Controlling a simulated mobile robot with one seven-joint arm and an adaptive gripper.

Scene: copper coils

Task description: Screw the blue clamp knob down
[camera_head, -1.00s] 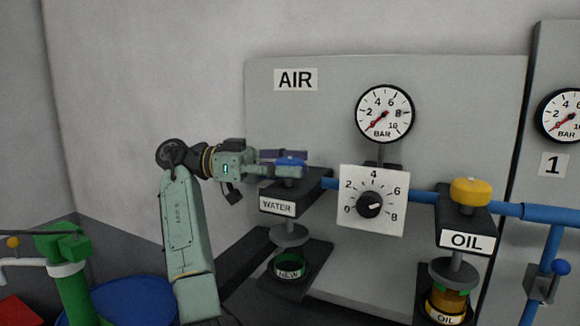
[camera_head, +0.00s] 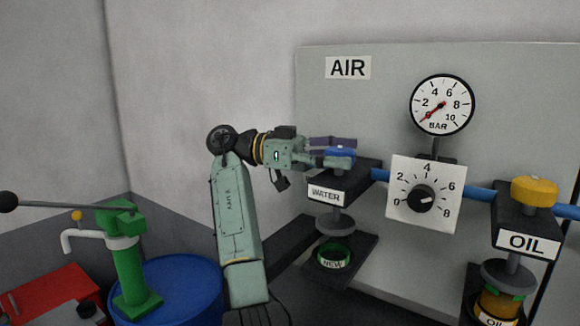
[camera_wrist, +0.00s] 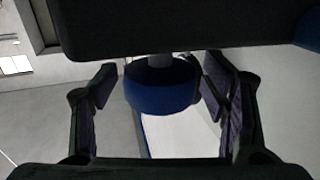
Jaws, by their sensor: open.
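The blue clamp knob (camera_head: 341,152) sits on top of the black WATER clamp block (camera_head: 350,175). In the wrist view the blue knob (camera_wrist: 162,88) hangs from a short pale stem, between the two fingers. My gripper (camera_head: 333,150) reaches in from the left at knob height, one finger behind the knob and one in front. In the wrist view my gripper (camera_wrist: 158,90) is open around the knob. A narrow gap shows at the left finger; the right finger is very close, and I cannot tell if it touches.
Below the block are a grey disc (camera_head: 335,223) and a green-rimmed NEW cup (camera_head: 333,256). To the right stand a white dial plate (camera_head: 426,222), a pressure gauge (camera_head: 442,105) and a yellow OIL knob (camera_head: 535,190). A green hand pump (camera_head: 128,262) and blue drum (camera_head: 185,290) are at lower left.

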